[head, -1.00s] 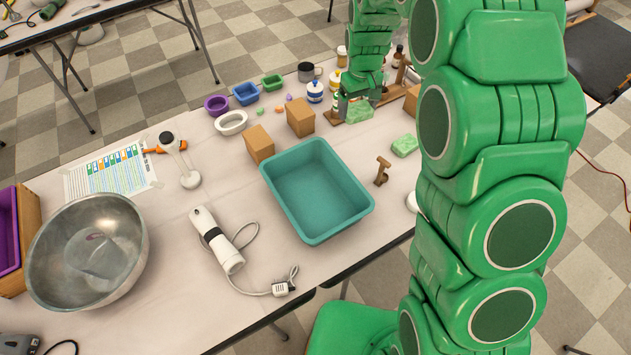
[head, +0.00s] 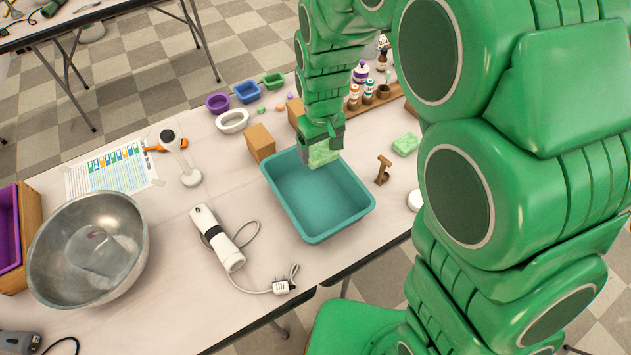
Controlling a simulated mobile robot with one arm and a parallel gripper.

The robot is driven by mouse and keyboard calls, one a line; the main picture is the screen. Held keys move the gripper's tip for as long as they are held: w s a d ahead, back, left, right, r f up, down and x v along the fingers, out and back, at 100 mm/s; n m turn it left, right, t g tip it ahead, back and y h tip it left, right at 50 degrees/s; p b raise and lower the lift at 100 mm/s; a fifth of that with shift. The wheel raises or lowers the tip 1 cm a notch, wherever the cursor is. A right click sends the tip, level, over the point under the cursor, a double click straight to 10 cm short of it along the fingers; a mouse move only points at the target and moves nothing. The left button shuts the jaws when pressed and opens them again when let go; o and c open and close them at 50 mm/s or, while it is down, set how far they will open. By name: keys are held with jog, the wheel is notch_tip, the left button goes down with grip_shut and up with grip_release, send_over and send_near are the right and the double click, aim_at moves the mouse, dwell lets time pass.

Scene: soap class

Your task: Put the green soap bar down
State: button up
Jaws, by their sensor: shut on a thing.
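My gripper (head: 320,145) is shut on a green soap bar (head: 322,155). It holds the bar at the far end of the teal tub (head: 355,224), over the tub's far rim as seen in the head view. I cannot tell how high above the tub's floor the bar is. The tub's visible floor is empty. A second, similar green soap bar (head: 405,144) lies on the table to the right of the tub, apart from my gripper.
A wooden block (head: 260,143) stands left of the tub's far end, with another partly hidden behind my gripper. A small brown stand (head: 383,169) is right of the tub. A white handheld device (head: 217,238) and a metal bowl (head: 87,249) lie left. Bottles (head: 361,72) stand behind.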

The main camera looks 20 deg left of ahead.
aim_at(315, 162)
jog(key=s, duration=0.3)
jog(key=shift+s+a, duration=0.2)
jog(key=shift+s, duration=0.2)
jog(key=shift+w+f, duration=0.1)
jog(key=shift+f, duration=7.1)
jog(key=shift+f, duration=0.15)
jog(key=o, duration=0.9)
notch_tip(315, 162, up, 11)
jog(key=shift+f, duration=0.15)
jog(key=shift+r, duration=0.8)
